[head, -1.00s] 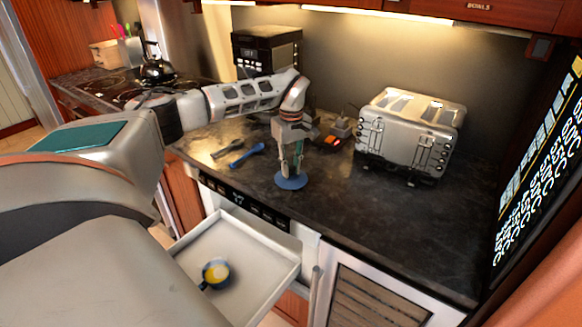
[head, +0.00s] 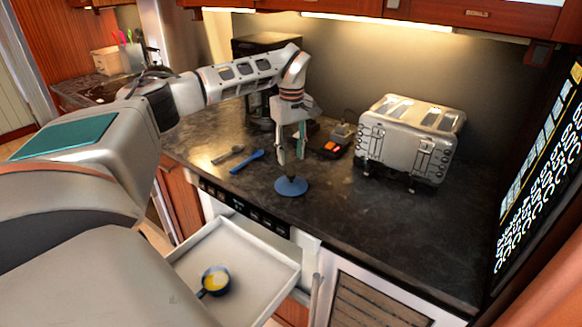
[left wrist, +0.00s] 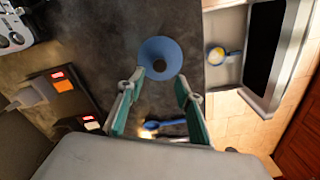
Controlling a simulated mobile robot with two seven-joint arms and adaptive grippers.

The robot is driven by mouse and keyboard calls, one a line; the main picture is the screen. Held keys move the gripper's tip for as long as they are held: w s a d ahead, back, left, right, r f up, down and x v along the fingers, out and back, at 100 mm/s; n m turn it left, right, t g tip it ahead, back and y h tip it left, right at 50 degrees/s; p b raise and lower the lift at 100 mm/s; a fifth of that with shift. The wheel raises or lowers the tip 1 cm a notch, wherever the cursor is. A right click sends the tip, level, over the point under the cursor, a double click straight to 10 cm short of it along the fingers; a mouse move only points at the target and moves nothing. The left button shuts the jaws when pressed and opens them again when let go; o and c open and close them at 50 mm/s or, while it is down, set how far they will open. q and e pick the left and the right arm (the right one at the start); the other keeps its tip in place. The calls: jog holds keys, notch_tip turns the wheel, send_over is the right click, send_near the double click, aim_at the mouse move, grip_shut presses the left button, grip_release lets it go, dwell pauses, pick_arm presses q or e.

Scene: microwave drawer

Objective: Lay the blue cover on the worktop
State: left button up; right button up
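The blue cover (head: 291,187), a round disc with a dark knob in its middle, lies flat on the dark worktop (head: 350,225) near its front edge. It also shows in the left wrist view (left wrist: 161,58). My left gripper (head: 290,160) is above the cover, apart from it. Its fingers are spread with nothing between them, as the left wrist view (left wrist: 156,90) also shows. My right gripper is not in view.
A silver toaster (head: 410,135) stands to the right. A blue spoon (head: 247,161) and a grey utensil (head: 229,154) lie to the left. A dark power strip with orange lights (head: 330,147) is behind the gripper. The worktop right of the cover is clear.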

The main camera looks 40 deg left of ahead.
pick_arm(q)
jog(key=shift+r, duration=2.2)
jog(key=shift+d+f, duration=0.1)
jog(key=shift+d, duration=0.05)
